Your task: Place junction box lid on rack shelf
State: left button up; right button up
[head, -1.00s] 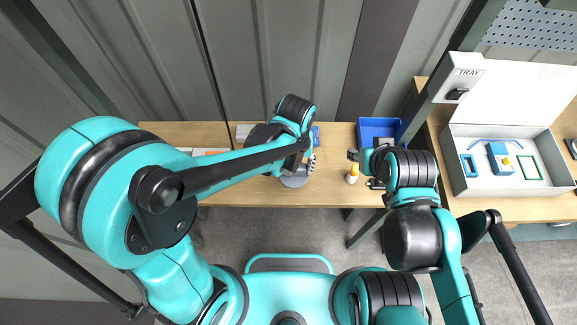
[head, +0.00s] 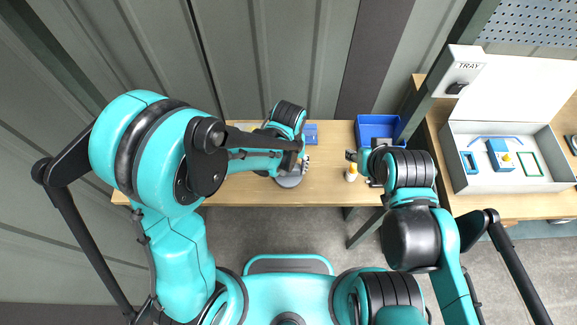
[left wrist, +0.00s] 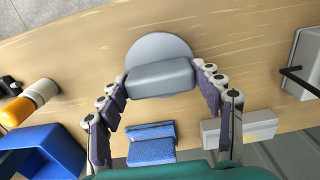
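A grey block (left wrist: 160,77) sits between the fingertips of my left gripper (left wrist: 161,76) in the left wrist view; I cannot tell for sure whether it is the junction box lid. The fingertips are close to its two ends, and contact is unclear. Behind it is a round grey disc (left wrist: 157,48), which also shows in the head view (head: 290,182) at the table's near edge. In the head view my left gripper (head: 303,160) is just above this disc. No rack shelf is clearly visible.
A blue bin (head: 379,128) stands on the wooden table (head: 335,191). A blue part (left wrist: 151,145) and a long grey box (left wrist: 238,128) lie near my left gripper. A white tray (head: 497,185) with blue and green parts is on the right table.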

aim_at(289, 166)
pick_arm(q)
jog(key=shift+o, duration=0.8)
jog(key=shift+r, duration=0.2)
notch_tip(289, 166, up, 12)
jog(key=p, duration=0.3)
jog(key=s+a+r+t, duration=0.2)
jog(key=a+r+t, duration=0.1)
jog(key=a, duration=0.6)
jog(key=s+a+r+t, duration=0.3)
jog(key=a+r+t, duration=0.1)
jog(key=a, duration=0.5)
jog(key=shift+s+r, duration=0.2)
jog(key=shift+r, duration=0.35)
jog(key=shift+d+f, duration=0.1)
